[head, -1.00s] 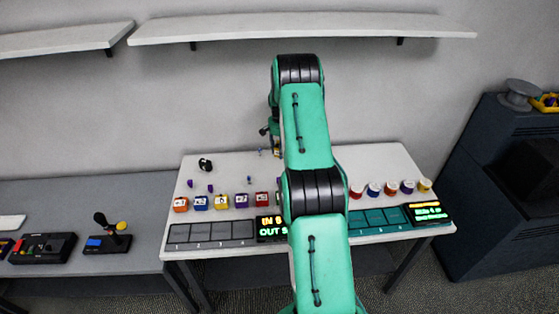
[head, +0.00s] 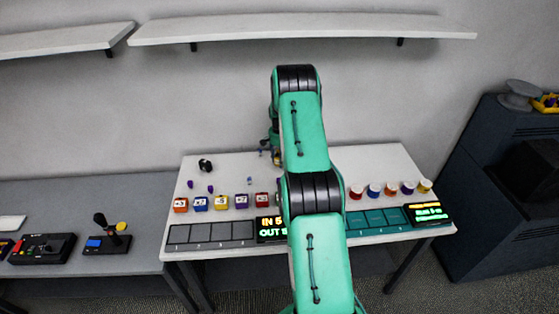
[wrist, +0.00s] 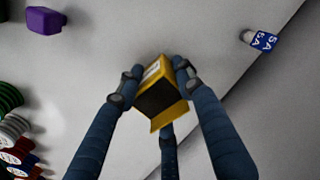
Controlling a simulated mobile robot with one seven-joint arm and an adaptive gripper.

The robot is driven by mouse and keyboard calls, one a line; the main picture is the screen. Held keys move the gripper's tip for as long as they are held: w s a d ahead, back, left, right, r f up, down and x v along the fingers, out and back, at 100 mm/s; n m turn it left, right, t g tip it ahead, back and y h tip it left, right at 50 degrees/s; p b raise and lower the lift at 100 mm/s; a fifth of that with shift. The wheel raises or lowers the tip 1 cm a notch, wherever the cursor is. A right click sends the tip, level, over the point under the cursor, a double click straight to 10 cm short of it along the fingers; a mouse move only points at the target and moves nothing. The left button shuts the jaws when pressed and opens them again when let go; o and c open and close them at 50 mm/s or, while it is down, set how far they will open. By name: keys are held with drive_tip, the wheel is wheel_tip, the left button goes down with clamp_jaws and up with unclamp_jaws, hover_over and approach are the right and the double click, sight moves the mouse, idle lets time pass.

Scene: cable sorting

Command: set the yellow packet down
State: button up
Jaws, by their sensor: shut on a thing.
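The yellow packet (wrist: 159,92), a small box with a dark face, is between the blue fingers of my gripper (wrist: 155,86) in the wrist view. The fingers press its left and right sides, and a third finger sits below it. The pale tabletop shows around it; I cannot tell whether the packet touches it. In the head view my gripper (head: 271,149) is mostly hidden behind my arm, over the back middle of the white table (head: 235,170).
A purple block (wrist: 45,20) and a blue-labelled piece (wrist: 262,40) lie apart from the packet. Coloured boxes (head: 221,202) stand left of my arm, coloured cups (head: 390,188) right of it. Numbered grey bays (head: 210,233) and a display (head: 270,228) line the front. A black item (head: 205,165) lies back left.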

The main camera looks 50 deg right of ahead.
idle(0.3)
drive_tip(key=o, duration=0.8)
drive_tip(key=shift+f, duration=0.1)
wheel_tip(320, 180, up, 12)
drive_tip(key=shift+r, duration=0.15)
idle(0.7)
idle(0.3)
